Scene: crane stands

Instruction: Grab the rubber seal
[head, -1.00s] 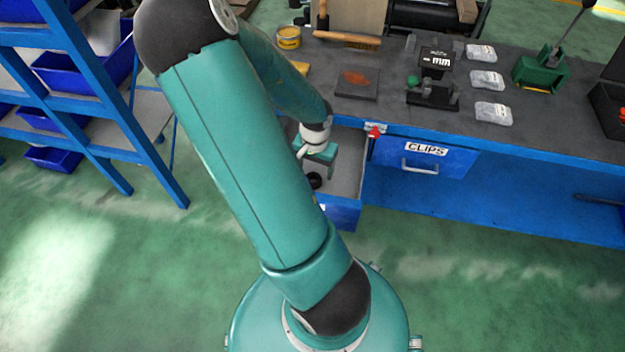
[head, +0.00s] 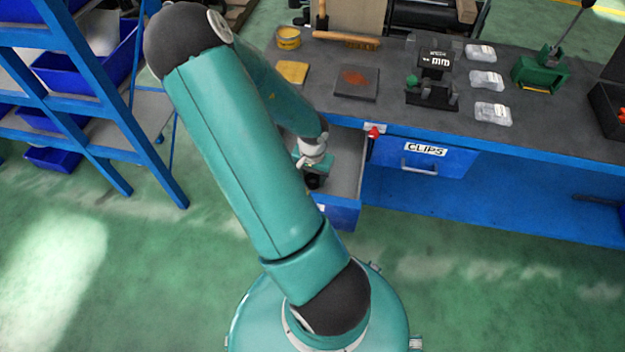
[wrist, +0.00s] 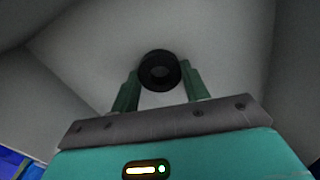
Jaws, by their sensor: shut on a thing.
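The rubber seal (wrist: 160,56) is a thick black ring. In the wrist view it sits between my two green fingertips, its hole facing the camera. My gripper (wrist: 159,82) is shut on the seal. In the head view the seal (head: 314,182) shows as a dark spot just under my gripper (head: 311,170), inside the open grey-lined drawer (head: 345,160) of the blue bench. My arm hides the left part of that drawer in the head view. The wrist view shows the pale drawer interior around the seal.
A shut drawer labelled CLIPS (head: 423,160) is right of the open one. The dark bench top (head: 390,118) above carries a yellow cloth (head: 292,71), a plate with a rusty patch (head: 356,84) and a black device (head: 435,65). A blue rack (head: 110,120) stands at left.

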